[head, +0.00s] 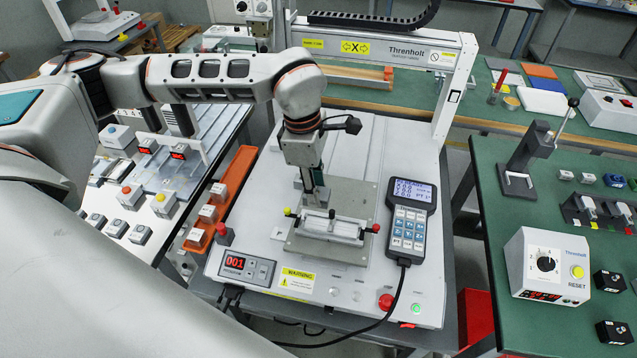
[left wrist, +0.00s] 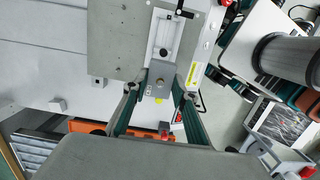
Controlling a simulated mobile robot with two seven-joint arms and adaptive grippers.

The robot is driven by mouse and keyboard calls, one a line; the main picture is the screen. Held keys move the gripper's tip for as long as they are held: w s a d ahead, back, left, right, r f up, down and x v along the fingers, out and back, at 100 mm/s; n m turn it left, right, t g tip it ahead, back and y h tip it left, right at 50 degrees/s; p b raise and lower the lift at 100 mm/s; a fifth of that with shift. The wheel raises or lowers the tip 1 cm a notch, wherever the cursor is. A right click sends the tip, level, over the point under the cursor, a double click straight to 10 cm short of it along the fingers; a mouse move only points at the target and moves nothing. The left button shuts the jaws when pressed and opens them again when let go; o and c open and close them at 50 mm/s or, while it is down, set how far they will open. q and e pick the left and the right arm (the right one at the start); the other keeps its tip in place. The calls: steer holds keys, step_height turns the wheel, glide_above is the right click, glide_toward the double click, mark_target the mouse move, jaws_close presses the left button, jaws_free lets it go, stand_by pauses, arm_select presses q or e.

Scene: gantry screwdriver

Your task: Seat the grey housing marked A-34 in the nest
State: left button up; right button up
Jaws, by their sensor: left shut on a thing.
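My left gripper (head: 314,198) reaches down over the nest (head: 332,227), a pale clamp fixture with a yellow and a red knob on a grey plate. In the left wrist view its two fingers (left wrist: 158,95) are shut on a small grey housing (left wrist: 160,79). The housing is at the near end of the nest's pale slot (left wrist: 167,37) in that view. I cannot tell whether it touches the nest. No A-34 mark is legible on it. In the head view the fingers largely hide the housing. My right gripper is not in view.
An orange tray (head: 232,183) with several grey-white housings stands left of the machine bed. A handheld keypad (head: 411,215) lies right of the nest. The gantry column (head: 444,105) stands behind right. A counter box (head: 246,268) and red button (head: 386,301) are in front.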

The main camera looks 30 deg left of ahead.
arm_select(q)
steer(key=shift+f+b, duration=1.45)
steer(key=shift+f, duration=0.7)
step_height(320, 180, down, 3)
steer(key=shift+r+b, duration=0.1)
steer(key=shift+b, duration=0.95)
steer(key=shift+f, duration=0.2)
steer(key=shift+r+p, duration=0.3)
steer(key=shift+p, duration=0.1)
steer(key=shift+p, duration=0.4)
steer(key=shift+f+b, duration=0.4)
steer(key=shift+f, duration=0.55)
